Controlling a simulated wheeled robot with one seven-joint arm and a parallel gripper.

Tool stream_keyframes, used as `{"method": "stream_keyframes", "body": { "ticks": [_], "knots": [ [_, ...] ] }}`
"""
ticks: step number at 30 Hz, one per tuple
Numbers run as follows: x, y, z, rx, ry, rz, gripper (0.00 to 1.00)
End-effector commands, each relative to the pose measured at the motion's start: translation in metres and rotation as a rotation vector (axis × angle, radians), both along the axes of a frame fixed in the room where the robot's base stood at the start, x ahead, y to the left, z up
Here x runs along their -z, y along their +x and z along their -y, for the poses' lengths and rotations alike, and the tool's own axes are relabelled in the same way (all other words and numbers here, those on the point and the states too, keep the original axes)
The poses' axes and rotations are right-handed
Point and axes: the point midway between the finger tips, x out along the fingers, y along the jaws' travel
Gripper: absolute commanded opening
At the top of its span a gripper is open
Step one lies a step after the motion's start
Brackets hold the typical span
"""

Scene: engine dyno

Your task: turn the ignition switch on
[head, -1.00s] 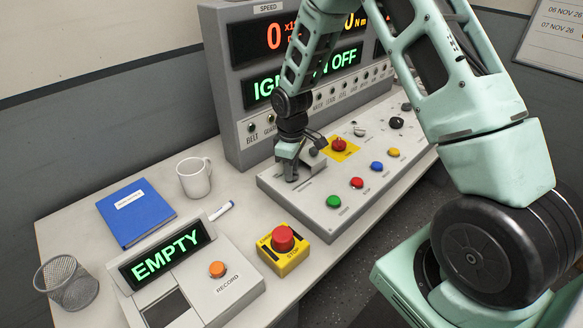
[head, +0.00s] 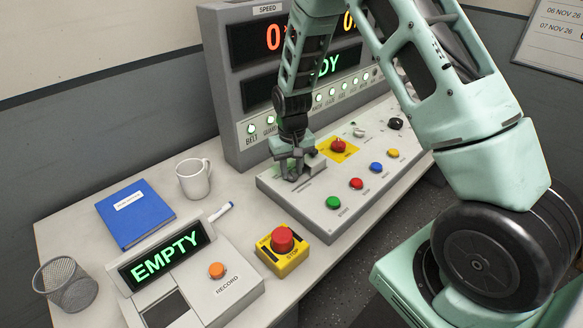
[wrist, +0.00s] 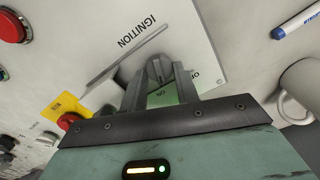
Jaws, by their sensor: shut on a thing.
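The ignition switch is at the left end of the sloped grey control panel (head: 318,200). In the wrist view the grey switch handle (wrist: 157,70) sits between the two fingers of my gripper (wrist: 160,82), on a white plate lettered IGNITION, ON and OFF. A green patch shows on the plate beside the fingers. My gripper is shut on the handle; in the head view it (head: 293,172) points down at the panel and mostly hides the switch. The display (head: 330,66) above is partly hidden by my arm and shows green letters ending in "DY".
Several coloured buttons, including a green one (head: 333,202), line the panel's front. A red stop button (head: 283,239) on a yellow box, a record unit (head: 226,290), a white mug (head: 193,180) and a blue binder (head: 136,213) stand to the left. A marker (head: 221,212) lies nearby.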

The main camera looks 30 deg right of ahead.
Motion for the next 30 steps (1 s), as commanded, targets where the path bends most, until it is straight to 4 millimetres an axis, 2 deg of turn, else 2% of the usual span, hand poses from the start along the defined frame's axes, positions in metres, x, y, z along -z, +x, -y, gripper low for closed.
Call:
{"method": "stream_keyframes", "body": {
  "ticks": [9,26,27,29,30],
  "knots": [
    [-0.0009,0.0008,0.0007,0.136,-0.001,0.003,0.08],
    [-0.0008,0.0009,0.0010,0.170,0.000,0.003,0.08],
    [-0.0008,0.0009,0.0010,0.170,0.000,0.003,0.33],
    [-0.0007,0.0008,0.0010,0.169,0.000,0.003,0.50],
    [-0.0007,0.0007,0.0009,0.169,0.000,0.003,0.51]
  ]
}}
